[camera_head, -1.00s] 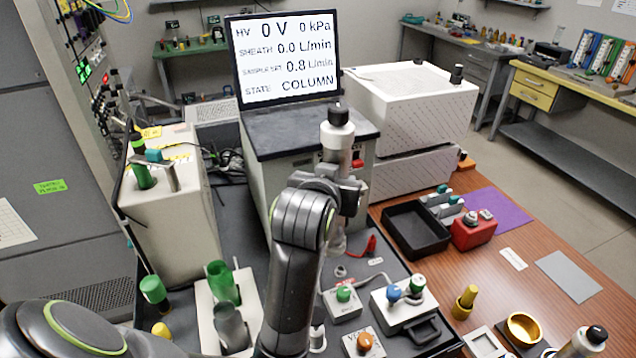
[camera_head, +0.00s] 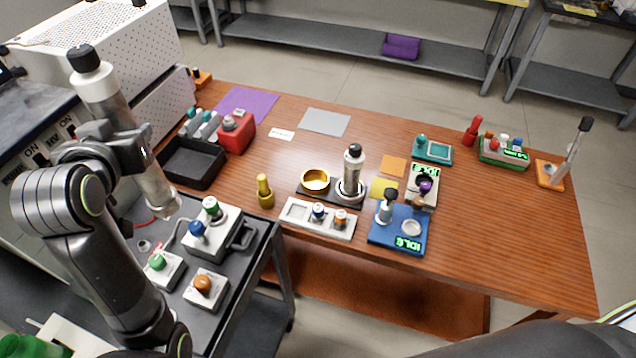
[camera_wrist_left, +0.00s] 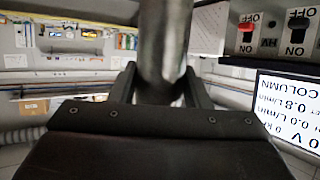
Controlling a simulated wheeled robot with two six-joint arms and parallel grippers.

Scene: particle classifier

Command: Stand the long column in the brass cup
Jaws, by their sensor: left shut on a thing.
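The long column (camera_head: 100,92) is a silver-grey cylinder with a black cap at its top end. My left gripper (camera_head: 128,142) is shut around its middle and holds it in the air, leaning in the head view, above the left side of the dark cart. In the left wrist view, the column (camera_wrist_left: 164,45) passes between the fingers (camera_wrist_left: 160,90). The brass cup (camera_head: 314,188) is empty and stands on a black base on the wooden table, well to the right of the gripper. A shorter silver column (camera_head: 353,165) with a black cap stands upright beside the cup. My right gripper is out of view.
On the cart are a white box with blue and green knobs (camera_head: 212,240) and orange (camera_head: 205,298) and green (camera_head: 160,268) button boxes. A yellow-brass bottle (camera_head: 264,192) and white rack (camera_head: 318,226) stand near the cup. A black tray (camera_head: 192,172) and red box (camera_head: 238,140) lie further back.

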